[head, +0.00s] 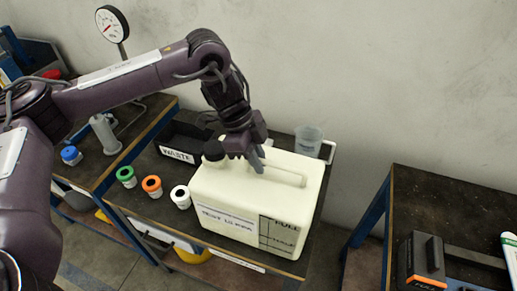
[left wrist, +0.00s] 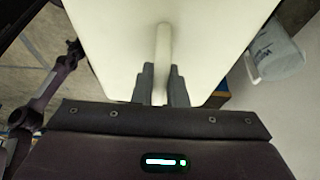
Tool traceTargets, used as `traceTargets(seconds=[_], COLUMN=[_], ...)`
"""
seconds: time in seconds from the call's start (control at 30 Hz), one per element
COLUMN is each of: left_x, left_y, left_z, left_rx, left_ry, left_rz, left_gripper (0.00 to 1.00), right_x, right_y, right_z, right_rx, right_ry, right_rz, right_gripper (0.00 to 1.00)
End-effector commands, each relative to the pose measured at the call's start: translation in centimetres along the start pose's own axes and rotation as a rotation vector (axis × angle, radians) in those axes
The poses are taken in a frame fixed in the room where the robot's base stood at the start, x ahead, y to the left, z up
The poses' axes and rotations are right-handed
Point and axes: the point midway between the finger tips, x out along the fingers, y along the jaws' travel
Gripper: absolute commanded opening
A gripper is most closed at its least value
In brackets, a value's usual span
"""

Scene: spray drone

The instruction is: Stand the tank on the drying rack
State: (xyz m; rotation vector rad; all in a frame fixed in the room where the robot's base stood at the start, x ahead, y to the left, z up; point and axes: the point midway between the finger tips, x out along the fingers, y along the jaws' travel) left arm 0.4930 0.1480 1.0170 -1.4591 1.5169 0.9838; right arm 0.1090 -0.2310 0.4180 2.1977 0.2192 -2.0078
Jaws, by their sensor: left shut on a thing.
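The tank (head: 250,205) is a big cream box with a black cap (head: 213,150), a printed label on its front and a moulded handle (head: 285,174) on top. My left gripper (head: 250,160) comes down on it from above and is shut on the handle. In the left wrist view the fingers (left wrist: 160,85) close on both sides of the handle, with the cream tank (left wrist: 110,35) filling the picture behind. The tank looks upright over the middle bench; I cannot tell whether its base touches. My right gripper is not in view. I cannot make out a drying rack for certain.
A black waste bin (head: 180,152), a clear jug (head: 308,140) and green, orange and white caps (head: 152,186) surround the tank. A dark bench (head: 440,205) at right holds a black and orange box (head: 424,258), across a floor gap. A dial gauge (head: 111,24) stands at back left.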

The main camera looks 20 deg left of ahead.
Motion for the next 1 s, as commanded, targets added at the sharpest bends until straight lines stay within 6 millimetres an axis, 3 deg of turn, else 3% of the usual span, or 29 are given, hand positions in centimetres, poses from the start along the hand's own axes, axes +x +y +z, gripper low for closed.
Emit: traceTargets(seconds=[0.17,0.2,0.37,0.73,0.87,1.0], left_x=[-0.2,0.1,0.1,-0.6,-2.4,-6.0], left_y=[-0.1,0.0,0.0,-0.1,-0.1,-0.1], left_z=[-0.2,0.0,0.0,0.0,0.0,-0.1], left_rx=[0.004,0.001,0.001,0.002,0.001,0.002], left_ry=[0.005,0.000,0.000,0.001,0.002,-0.001], left_rz=[-0.006,0.000,0.000,-0.004,-0.005,-0.008], left_gripper=[0.00,0.15,0.34,0.34,0.34,0.34], right_x=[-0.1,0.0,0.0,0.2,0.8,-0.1], right_y=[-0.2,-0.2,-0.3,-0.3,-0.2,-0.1], right_z=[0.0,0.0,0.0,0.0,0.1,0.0], right_rx=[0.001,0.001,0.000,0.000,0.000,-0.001], right_ry=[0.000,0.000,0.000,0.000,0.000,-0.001], right_rz=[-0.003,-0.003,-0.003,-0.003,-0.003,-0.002], right_gripper=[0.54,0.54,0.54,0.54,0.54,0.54])
